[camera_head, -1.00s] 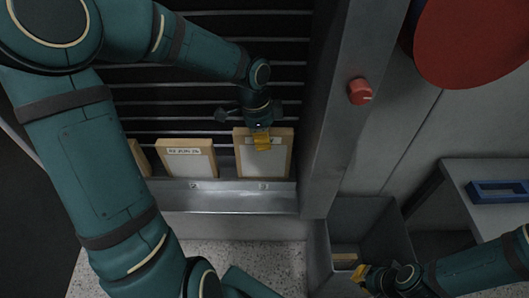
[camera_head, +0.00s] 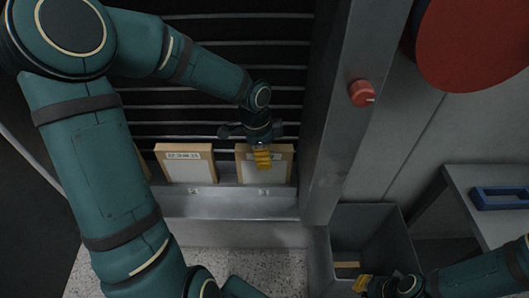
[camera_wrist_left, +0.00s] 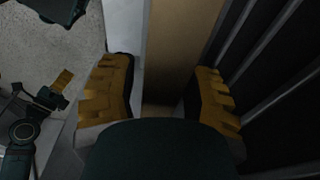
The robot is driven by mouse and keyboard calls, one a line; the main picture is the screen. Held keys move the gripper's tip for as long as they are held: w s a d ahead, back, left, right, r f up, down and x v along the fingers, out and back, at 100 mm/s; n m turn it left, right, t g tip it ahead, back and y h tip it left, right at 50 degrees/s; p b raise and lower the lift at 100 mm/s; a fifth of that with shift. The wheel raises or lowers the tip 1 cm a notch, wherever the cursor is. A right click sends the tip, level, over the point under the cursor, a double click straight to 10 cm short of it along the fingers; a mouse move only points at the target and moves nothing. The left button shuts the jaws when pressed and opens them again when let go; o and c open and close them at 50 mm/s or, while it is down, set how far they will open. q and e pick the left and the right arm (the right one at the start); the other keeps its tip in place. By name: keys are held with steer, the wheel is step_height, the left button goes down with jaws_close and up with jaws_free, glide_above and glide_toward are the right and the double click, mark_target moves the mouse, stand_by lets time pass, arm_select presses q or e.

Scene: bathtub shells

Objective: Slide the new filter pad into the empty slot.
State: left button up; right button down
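The filter pad (camera_head: 279,177), pale with a wooden frame, stands upright at the right end of the metal ledge (camera_head: 231,205). Its top is about level with the neighbouring framed pad (camera_head: 190,170). My left gripper (camera_head: 262,160) is at its upper edge. The pad's lower edge is hidden behind the ledge. My right gripper (camera_head: 363,284) is low at the right beside the grey bin; its opening is unclear.
A grey post with a red knob (camera_head: 362,93) stands right of the pads. A blue tray (camera_head: 500,198) lies on a side table (camera_head: 470,178). Dark slats are behind the pads.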

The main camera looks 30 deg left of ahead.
arm_select(q)
steer(key=shift+r, duration=0.1)
steer(key=r+p, duration=0.1)
steer(key=r, duration=0.3)
steer(key=a+r+p, duration=0.1)
steer(key=r, duration=0.3)
steer(key=s+r+p, duration=0.1)
steer(key=r, duration=0.3)
steer(key=shift+a+p, duration=0.25)
steer(key=shift+p, duration=0.05)
